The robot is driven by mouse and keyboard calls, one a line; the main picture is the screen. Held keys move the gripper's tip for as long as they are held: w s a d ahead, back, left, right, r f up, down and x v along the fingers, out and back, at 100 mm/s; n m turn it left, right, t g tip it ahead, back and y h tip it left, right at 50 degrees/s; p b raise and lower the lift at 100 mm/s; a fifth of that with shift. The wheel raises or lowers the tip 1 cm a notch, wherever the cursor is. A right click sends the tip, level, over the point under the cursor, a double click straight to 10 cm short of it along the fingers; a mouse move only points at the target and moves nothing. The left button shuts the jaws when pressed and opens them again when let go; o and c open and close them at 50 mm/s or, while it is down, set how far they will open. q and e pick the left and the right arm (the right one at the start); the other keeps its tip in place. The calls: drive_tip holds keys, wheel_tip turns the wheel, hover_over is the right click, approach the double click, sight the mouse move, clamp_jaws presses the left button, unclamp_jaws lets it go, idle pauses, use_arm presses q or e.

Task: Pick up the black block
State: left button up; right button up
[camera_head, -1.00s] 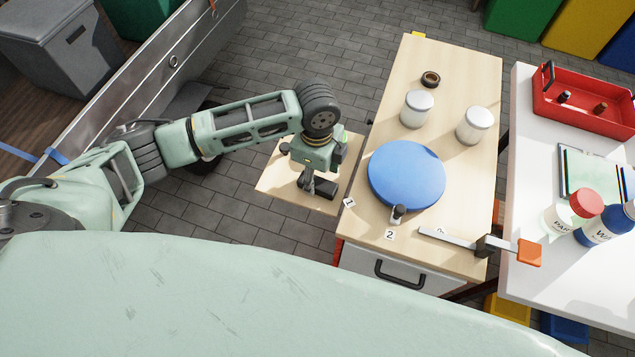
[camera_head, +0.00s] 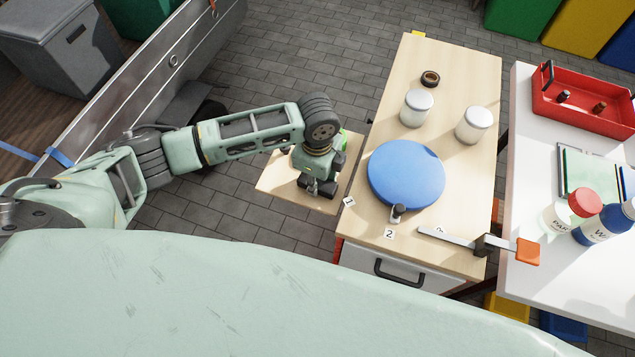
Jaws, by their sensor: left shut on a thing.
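My left gripper (camera_head: 318,185) comes down from the left arm over the small light-wood board (camera_head: 275,184), left of the workbench. It points down and is shut on the black block (camera_head: 327,188). The block is dark like the fingers, so its outline is hard to separate from them. I cannot tell whether the block touches the board. My right gripper is not in view.
The workbench (camera_head: 470,70) beside the gripper holds a blue round disc (camera_head: 406,174), two white-lidded jars (camera_head: 416,107) (camera_head: 473,125), a dark ring (camera_head: 430,78) and a clamp-like bar (camera_head: 447,237). A white table (camera_head: 522,170) with a red tray stands right.

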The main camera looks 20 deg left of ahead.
sight(318, 181)
use_arm(q)
drive_tip(key=shift+c, duration=0.7)
drive_tip(key=shift+r, duration=0.1)
drive_tip(key=shift+r, duration=0.5)
wheel_tip(318, 181, up, 3)
drive_tip(key=shift+w+f, duration=0.1)
drive_tip(key=shift+f, duration=0.1)
drive_tip(key=s+d+r+b, duration=0.2)
drive_tip(key=s+d+r, duration=0.45)
drive_tip(key=d, duration=0.35)
drive_tip(key=s+a+r+n, duration=0.1)
drive_tip(key=a+r+n, duration=1.1)
drive_tip(key=n, duration=0.7)
drive_tip(key=shift+s+a, duration=0.4)
drive_tip(key=shift+a, duration=1.4)
